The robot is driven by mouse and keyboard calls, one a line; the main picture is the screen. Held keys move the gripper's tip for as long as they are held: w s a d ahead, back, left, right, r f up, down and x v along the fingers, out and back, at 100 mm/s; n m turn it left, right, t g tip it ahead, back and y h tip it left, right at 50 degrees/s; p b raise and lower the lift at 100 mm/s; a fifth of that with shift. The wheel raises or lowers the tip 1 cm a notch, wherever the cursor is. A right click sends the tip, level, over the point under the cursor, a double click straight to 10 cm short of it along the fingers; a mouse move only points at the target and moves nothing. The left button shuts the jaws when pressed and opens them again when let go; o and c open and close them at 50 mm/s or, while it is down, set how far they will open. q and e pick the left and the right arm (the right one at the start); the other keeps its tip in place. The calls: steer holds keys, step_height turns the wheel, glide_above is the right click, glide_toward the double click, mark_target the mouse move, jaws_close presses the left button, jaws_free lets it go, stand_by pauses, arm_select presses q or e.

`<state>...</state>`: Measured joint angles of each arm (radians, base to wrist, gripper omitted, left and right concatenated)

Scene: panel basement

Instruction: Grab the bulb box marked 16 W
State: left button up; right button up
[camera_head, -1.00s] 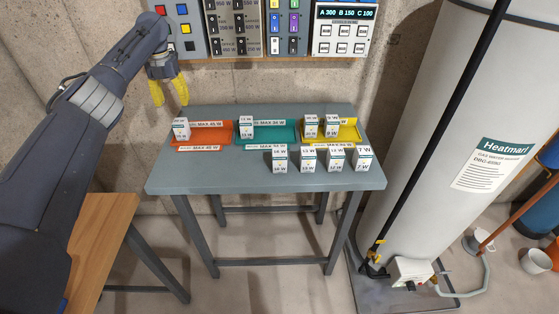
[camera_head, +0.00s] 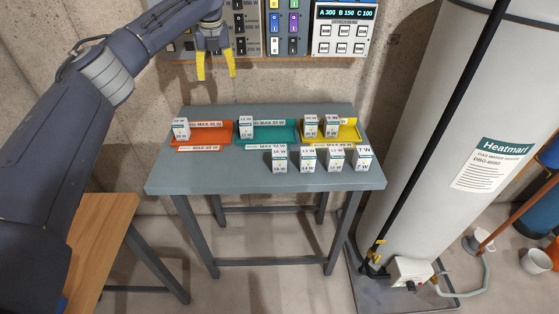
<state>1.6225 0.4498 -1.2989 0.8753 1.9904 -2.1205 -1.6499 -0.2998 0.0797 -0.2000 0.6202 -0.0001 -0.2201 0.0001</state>
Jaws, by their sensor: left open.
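Several small white and teal bulb boxes stand on the grey table. The left box of the front row (camera_head: 279,159) looks marked 16 W or 18 W; its print is too small to be sure. To its right stand a second box (camera_head: 308,160), a third box (camera_head: 335,159) and a box that reads 7 W (camera_head: 364,159). My left gripper (camera_head: 217,76) has yellow fingers, hangs open and empty, and is above and behind the table, in front of the wall panels. My right gripper is not in view.
On the grey table (camera_head: 220,180), an orange tray (camera_head: 210,134), a teal tray (camera_head: 272,134) and a yellow tray (camera_head: 348,132) hold more boxes. Wall panels (camera_head: 343,30) are behind. A white water heater (camera_head: 440,130) stands right. The table's front left is clear.

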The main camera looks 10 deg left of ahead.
arm_select(q)
steer(key=s+d+n, duration=0.2)
steer(key=d+n, duration=0.4)
steer(key=d, duration=0.3)
steer(key=n+g+h, duration=0.1)
steer(key=n+g, duration=0.1)
steer(key=n, duration=2.5)
glide_above(280, 153)
step_height(280, 153, down, 5)
steer(key=shift+n, duration=0.4)
step_height(280, 153, down, 12)
steer(key=shift+w+r, duration=0.1)
steer(key=shift+r, duration=0.15)
steer(key=shift+w+a+f, duration=0.1)
steer(key=shift+f, duration=1.35)
steer(key=shift+w+a+f, duration=0.1)
steer(key=shift+f, duration=1.3)
steer(key=shift+c, duration=0.5)
steer(key=c, duration=1.2)
